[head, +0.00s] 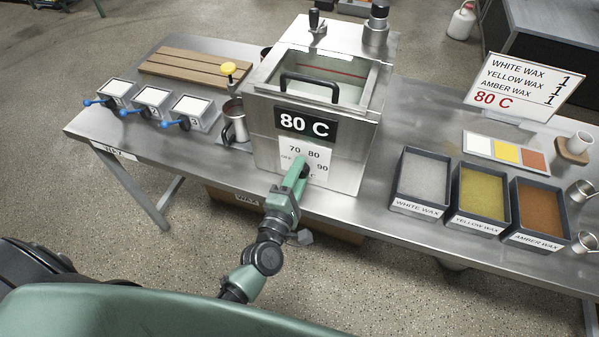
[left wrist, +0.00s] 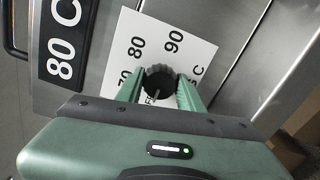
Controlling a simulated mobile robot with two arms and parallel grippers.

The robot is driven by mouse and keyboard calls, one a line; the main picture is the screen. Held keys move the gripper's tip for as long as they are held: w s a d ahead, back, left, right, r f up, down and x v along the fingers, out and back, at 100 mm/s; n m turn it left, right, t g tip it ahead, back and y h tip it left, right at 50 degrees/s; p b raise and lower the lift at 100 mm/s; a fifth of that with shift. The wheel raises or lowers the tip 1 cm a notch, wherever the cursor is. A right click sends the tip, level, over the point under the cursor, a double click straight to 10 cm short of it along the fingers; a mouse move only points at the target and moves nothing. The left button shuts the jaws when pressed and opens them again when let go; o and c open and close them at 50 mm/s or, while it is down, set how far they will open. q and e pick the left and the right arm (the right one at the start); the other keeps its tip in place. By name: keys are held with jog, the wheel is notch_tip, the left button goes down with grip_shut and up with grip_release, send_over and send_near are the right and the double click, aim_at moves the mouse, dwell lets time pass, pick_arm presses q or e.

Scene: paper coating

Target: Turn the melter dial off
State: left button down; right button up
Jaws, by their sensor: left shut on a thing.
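The melter (head: 262,145) is a steel box on the table with a handled lid and a black "80 C" display (head: 306,123). Its white dial plate (head: 318,160) shows 70, 80 and 90 on the front face. The black dial knob (left wrist: 159,82) sits on that plate in the left wrist view. My left gripper (left wrist: 159,90) is shut on the knob, one finger on each side. In the head view my left gripper (head: 297,175) reaches the plate and hides the knob and part of the markings. The dial's pointer is not clear. My right gripper is not in view.
Bins of white (head: 422,178), yellow (head: 478,194) and amber wax (head: 540,208) stand at the right. A sign (head: 525,86) reads 80 C. Small trays with blue handles (head: 152,99) and a metal jug (head: 236,120) stand left of the melter.

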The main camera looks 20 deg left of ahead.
pick_arm(q)
jog(key=c, duration=0.9)
grip_release()
jog(key=shift+s+f, duration=0.1)
jog(key=shift+s, duration=0.25)
jog(key=s+b, duration=0.2)
jog(key=s, duration=0.5)
jog(key=shift+a, duration=0.2)
